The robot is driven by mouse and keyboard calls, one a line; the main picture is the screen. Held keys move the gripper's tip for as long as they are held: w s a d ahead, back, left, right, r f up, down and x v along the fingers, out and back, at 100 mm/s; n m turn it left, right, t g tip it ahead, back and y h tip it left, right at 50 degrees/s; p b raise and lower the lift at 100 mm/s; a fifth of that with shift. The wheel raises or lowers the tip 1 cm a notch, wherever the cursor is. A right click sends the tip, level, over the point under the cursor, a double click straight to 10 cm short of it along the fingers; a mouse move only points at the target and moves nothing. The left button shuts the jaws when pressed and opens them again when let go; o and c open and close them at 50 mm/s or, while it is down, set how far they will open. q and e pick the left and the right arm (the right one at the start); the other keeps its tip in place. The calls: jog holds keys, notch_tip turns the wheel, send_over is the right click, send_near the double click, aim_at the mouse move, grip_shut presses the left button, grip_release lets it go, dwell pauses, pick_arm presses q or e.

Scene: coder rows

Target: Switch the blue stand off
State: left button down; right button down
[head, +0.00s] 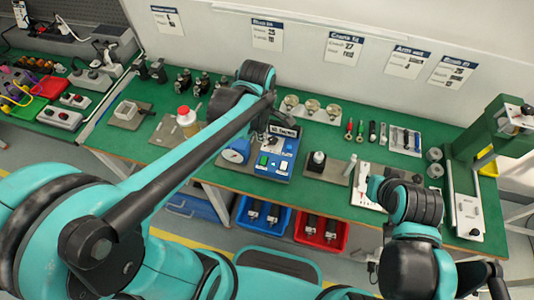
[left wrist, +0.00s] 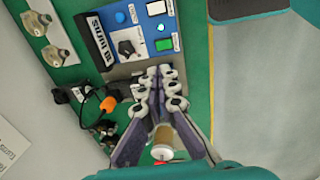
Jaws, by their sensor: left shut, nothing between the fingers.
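The blue stand (head: 272,166) is on the green bench in the middle of the head view, with a dark label plate on its back part. In the left wrist view, the blue stand (left wrist: 181,40) shows a black rotary knob (left wrist: 127,47) on a white plate, a green button (left wrist: 164,44), a blue button (left wrist: 120,17) and a small bright light (left wrist: 160,27). My left gripper (left wrist: 160,76) is shut and empty, its fingertips by the stand's edge near the knob and green button. I cannot tell whether they touch. My right gripper is not visible.
A gauge stand (head: 235,152) is just left of the blue stand. Blue (head: 263,215) and red (head: 320,230) bins sit below the bench front. An orange-tipped cable (left wrist: 108,104) lies near my left fingers.

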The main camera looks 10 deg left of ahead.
aim_at(265, 159)
pick_arm(q)
jog(key=f+b, duration=0.2)
jog(key=f, duration=0.2)
jog(key=w+f+b, duration=0.1)
jog(key=f+b, duration=0.1)
jog(key=f, duration=0.3)
jog(key=f+b, duration=0.2)
jog(key=f, duration=0.3)
jog(key=shift+w, duration=0.35)
jog(key=shift+w+f+b, duration=0.1)
jog(key=shift+f+b, duration=0.25)
jog(key=shift+d+r, duration=0.1)
